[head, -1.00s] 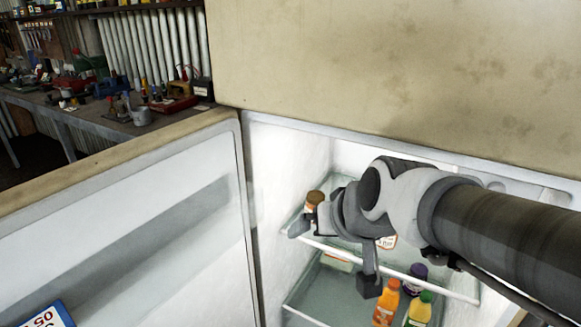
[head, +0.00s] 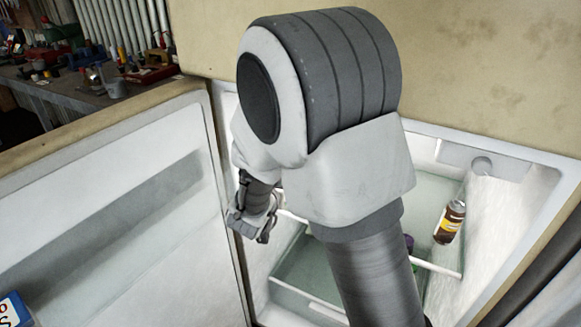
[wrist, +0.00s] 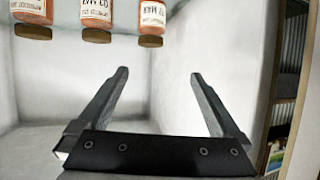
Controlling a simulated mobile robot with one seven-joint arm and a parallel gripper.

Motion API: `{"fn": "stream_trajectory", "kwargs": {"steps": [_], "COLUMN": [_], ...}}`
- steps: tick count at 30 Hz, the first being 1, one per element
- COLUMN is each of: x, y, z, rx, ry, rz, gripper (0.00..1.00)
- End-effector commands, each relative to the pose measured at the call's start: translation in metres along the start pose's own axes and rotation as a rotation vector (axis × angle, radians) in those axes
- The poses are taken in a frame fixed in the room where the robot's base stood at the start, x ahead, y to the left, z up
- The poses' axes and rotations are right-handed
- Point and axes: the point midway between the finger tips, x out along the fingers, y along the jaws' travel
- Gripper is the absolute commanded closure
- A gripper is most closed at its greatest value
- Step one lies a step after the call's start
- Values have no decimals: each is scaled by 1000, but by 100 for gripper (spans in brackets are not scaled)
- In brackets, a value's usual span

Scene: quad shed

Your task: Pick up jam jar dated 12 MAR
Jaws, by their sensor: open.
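Three orange-red jars with brown lids and white labels show along the top edge of the wrist view, upside down in the picture: a left jar (wrist: 33,12), a middle jar (wrist: 96,14) and a right jar (wrist: 152,15). The label writing is upside down and partly cut off, and I cannot read the dates with certainty. My gripper (wrist: 160,74) is open, with nothing between its fingers, and is apart from the jars. In the head view my gripper (head: 252,222) is at the left side of the fridge opening. My arm hides the jars there.
The fridge door (head: 110,225) stands open at the left. A purple item (head: 408,243) shows partly behind my arm. A cluttered workbench (head: 75,95) is at the back left.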

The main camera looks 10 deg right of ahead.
Motion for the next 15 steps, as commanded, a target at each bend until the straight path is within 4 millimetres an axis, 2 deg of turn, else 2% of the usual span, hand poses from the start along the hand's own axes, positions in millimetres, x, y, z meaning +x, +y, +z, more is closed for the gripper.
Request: {"fn": "stream_trajectory", "kwargs": {"steps": [5,8,15], "x": [6,17,69], "y": [5,7,11], "z": [8,10,9], "rx": [-24,-25,-23], "ry": [35,40,41], "rz": [52,60,61], "gripper": [0,0,0]}}
